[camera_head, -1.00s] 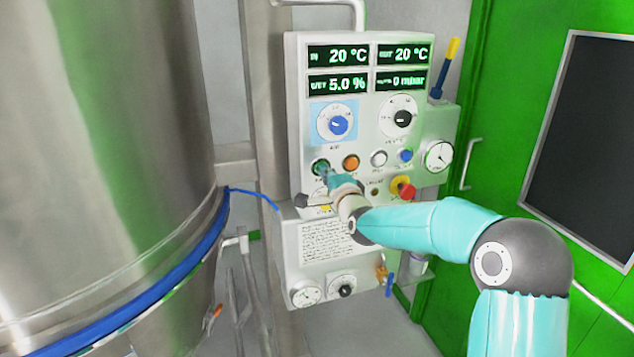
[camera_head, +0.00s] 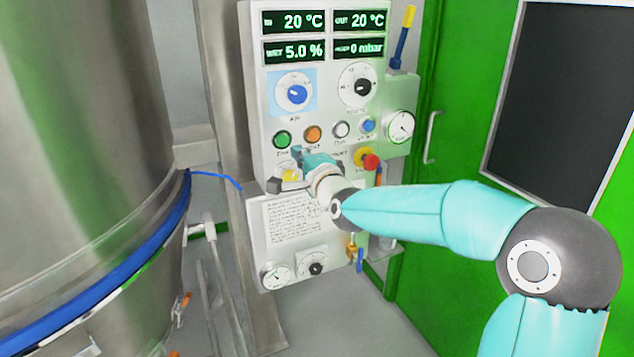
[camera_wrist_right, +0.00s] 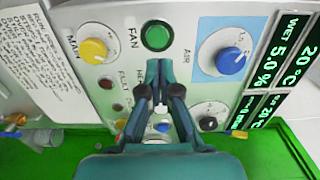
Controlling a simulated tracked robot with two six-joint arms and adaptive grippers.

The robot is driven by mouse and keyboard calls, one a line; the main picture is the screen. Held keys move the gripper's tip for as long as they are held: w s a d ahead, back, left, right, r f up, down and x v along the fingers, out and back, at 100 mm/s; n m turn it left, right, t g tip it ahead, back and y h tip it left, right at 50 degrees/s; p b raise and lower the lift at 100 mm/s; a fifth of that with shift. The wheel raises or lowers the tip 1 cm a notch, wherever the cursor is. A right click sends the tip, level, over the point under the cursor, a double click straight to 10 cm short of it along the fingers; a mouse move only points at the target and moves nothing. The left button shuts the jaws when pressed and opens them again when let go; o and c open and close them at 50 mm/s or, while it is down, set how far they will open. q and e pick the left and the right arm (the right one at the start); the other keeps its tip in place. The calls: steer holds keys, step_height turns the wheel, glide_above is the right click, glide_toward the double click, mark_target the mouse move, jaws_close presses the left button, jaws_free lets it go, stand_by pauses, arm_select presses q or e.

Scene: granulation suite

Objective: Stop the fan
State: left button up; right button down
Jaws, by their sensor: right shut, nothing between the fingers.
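The green fan button (camera_head: 282,140) is on the grey control panel (camera_head: 262,95), at the left of a row of buttons. It is round and labelled FAN in the right wrist view (camera_wrist_right: 157,37). My right gripper (camera_head: 298,152) is shut and empty, with its fingertips just below and right of the green button in the head view. In the wrist view the fingertips (camera_wrist_right: 161,66) sit close beside the button's edge; the button face is uncovered. I cannot tell the exact gap to the panel. My left gripper is not in view.
Close by are an orange button (camera_head: 313,134), a yellow main knob (camera_wrist_right: 94,51), a blue air knob (camera_head: 297,94) and a red emergency-type knob (camera_head: 371,162). Displays (camera_head: 295,50) read 20 °C, 5.0 % and 0 mbar. A large steel vessel (camera_head: 80,130) stands left, a green door (camera_head: 460,130) right.

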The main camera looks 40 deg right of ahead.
steer(key=b+v, duration=0.2)
steer(key=v, duration=0.4)
steer(key=shift+s+a+f, duration=0.25)
steer(key=shift+s, duration=0.05)
stand_by(0.3)
